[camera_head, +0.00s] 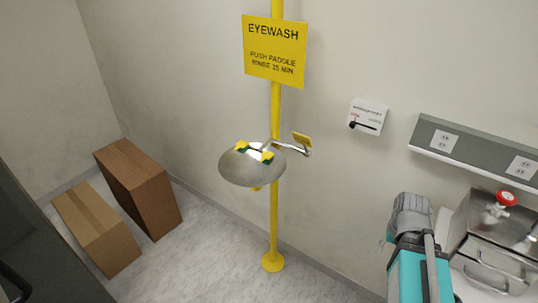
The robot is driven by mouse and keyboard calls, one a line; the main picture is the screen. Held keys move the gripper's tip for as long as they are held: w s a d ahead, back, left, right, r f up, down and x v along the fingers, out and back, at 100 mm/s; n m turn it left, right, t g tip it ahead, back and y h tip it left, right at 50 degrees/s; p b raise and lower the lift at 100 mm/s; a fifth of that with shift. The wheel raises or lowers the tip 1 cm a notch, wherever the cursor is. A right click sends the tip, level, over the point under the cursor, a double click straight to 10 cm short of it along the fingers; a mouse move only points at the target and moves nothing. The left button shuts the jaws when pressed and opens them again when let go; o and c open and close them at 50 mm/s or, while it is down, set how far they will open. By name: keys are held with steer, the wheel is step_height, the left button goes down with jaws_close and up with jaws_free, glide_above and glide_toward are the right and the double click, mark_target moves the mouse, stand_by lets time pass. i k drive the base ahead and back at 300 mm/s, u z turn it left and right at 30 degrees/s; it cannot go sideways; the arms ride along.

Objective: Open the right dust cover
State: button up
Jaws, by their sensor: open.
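The eyewash has a round steel bowl (250,172) on a yellow pole (275,215). Two small yellow and green dust covers show at the bowl. The right dust cover (267,157) is near the bowl's right side, and the left dust cover (241,147) is to its left. Both look closed down, but they are small and I cannot be sure. My teal and grey arm rises at the lower right, well apart from the bowl. I cannot make out my gripper's fingers, and nothing of mine touches the covers.
A yellow paddle (302,139) on a bent metal arm juts out at the bowl's right. An eyewash sign (275,50) hangs above. A white wall box (368,117), an outlet strip (470,150) and a steel unit with a red knob (507,198) are at right. Cardboard boxes (138,185) stand at left.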

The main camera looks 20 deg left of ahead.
mark_target(267, 155)
steer(key=k, duration=1.65)
steer(key=u, duration=0.75)
steer(key=i, duration=1.35)
steer(key=z, duration=0.05)
